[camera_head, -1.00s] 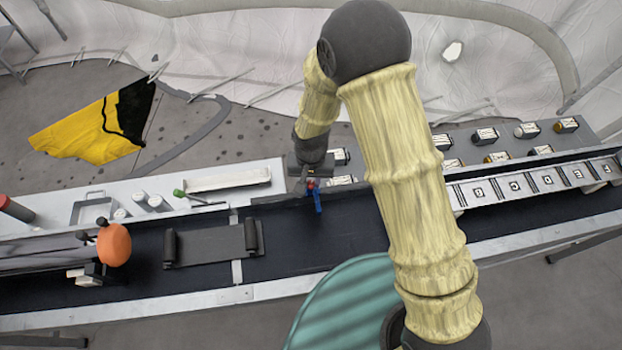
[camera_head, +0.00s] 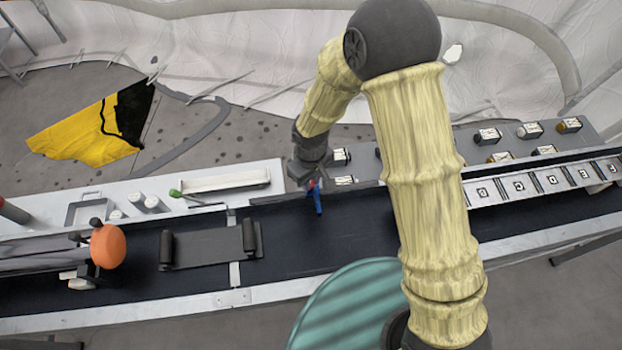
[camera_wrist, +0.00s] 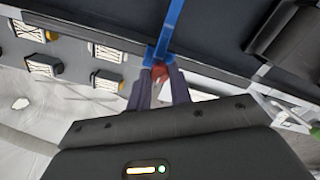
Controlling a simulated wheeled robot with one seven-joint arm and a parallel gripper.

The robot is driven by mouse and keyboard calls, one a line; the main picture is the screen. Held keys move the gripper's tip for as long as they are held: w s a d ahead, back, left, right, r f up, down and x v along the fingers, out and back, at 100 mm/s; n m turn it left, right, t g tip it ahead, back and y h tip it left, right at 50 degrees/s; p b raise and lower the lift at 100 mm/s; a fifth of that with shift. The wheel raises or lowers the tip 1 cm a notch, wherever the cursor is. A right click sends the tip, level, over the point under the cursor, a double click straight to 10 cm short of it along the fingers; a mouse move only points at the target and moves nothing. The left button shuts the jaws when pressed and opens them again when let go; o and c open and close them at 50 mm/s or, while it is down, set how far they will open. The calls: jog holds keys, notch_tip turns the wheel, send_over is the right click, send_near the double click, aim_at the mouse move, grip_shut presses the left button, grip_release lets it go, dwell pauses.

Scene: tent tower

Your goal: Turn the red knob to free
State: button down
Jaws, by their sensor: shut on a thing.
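The red knob (camera_wrist: 160,71) shows between my gripper's fingertips in the wrist view, mostly hidden by them. A blue lever-like part (camera_wrist: 170,30) stands right beyond it and runs up the picture over the dark bench surface. In the head view the blue part (camera_head: 318,200) hangs at the bench's back edge below my wrist, with a little red (camera_head: 311,184) at its top. My gripper (camera_wrist: 161,75) is shut on the red knob. Its fingers are too small to make out in the head view. Any marking for the free position cannot be seen.
An orange round knob (camera_head: 108,246) stands at the left of the dark bench (camera_head: 290,245). A green-tipped lever (camera_head: 175,193) is on the back shelf. Several labelled bottles lie on the grey rack (camera_head: 470,143) at the back right.

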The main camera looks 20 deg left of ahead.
jog(key=shift+n, duration=0.4)
jog(key=c, duration=1.3)
grip_release()
jog(key=shift+r, duration=0.15)
notch_tip(320, 180, up, 17)
jog(key=shift+r+b, duration=0.1)
jog(key=shift+b, duration=0.85)
